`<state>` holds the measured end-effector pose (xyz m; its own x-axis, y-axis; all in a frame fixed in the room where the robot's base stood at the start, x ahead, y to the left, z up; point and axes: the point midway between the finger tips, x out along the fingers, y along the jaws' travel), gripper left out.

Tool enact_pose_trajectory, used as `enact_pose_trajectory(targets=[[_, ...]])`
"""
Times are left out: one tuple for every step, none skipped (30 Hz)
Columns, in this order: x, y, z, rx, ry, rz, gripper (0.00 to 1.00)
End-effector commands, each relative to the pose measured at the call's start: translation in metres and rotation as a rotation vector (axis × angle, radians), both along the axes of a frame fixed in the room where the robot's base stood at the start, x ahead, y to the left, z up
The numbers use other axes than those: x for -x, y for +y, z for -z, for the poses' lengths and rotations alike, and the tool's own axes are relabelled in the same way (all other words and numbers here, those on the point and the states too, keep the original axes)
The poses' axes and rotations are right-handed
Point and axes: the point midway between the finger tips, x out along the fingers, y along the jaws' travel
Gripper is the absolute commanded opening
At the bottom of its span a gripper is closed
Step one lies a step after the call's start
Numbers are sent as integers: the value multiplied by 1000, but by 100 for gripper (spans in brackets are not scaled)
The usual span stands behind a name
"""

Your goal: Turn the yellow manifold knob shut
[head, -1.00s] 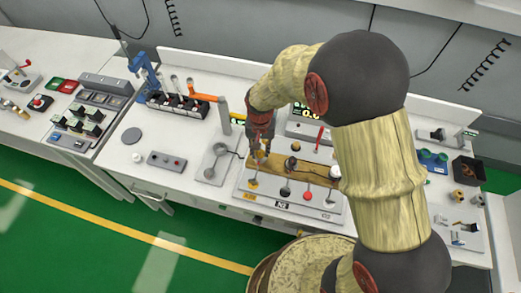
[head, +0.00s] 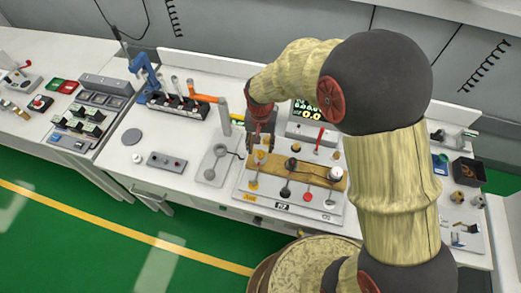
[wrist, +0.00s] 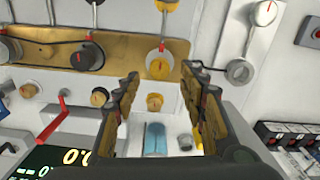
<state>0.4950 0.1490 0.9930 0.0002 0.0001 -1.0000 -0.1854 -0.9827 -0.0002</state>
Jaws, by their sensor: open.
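My gripper (wrist: 160,72) is open and empty. In the head view my gripper (head: 260,148) hangs over the left end of the brass bar (head: 312,174), where its fingers hide much of the knob. A yellow lever end (head: 253,184) lies in front of the bar; it also shows at the top of the wrist view (wrist: 168,5).
Darker knobs (wrist: 88,57) stand along the same bar. A small brass knob (wrist: 155,102) and a red lever (wrist: 58,118) are close to the fingers. A grey lever plate (head: 212,167) lies to the left. A lit display (head: 310,115) stands behind.

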Motion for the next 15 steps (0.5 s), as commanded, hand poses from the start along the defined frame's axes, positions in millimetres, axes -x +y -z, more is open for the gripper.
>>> enact_pose_trajectory(targets=[[-1,0,-12,-1,-4,0,42],[-1,0,-19,-1,-3,0,42],[-1,0,-28,-2,-5,0,42],[-1,0,-34,-1,-4,0,42],[-1,0,-39,-1,-4,0,42],[-1,0,-46,0,-3,0,42],[-1,0,-52,0,-3,0,42],[-1,0,-57,-1,-3,0,42],[-1,0,-63,-1,-2,0,42],[-1,0,-66,-1,-2,0,42],[-1,0,-70,-1,-2,0,42],[0,0,-73,0,0,0,42],[0,0,-76,0,0,0,42],[0,0,-78,0,0,0,42],[0,0,-80,0,0,0,42]])
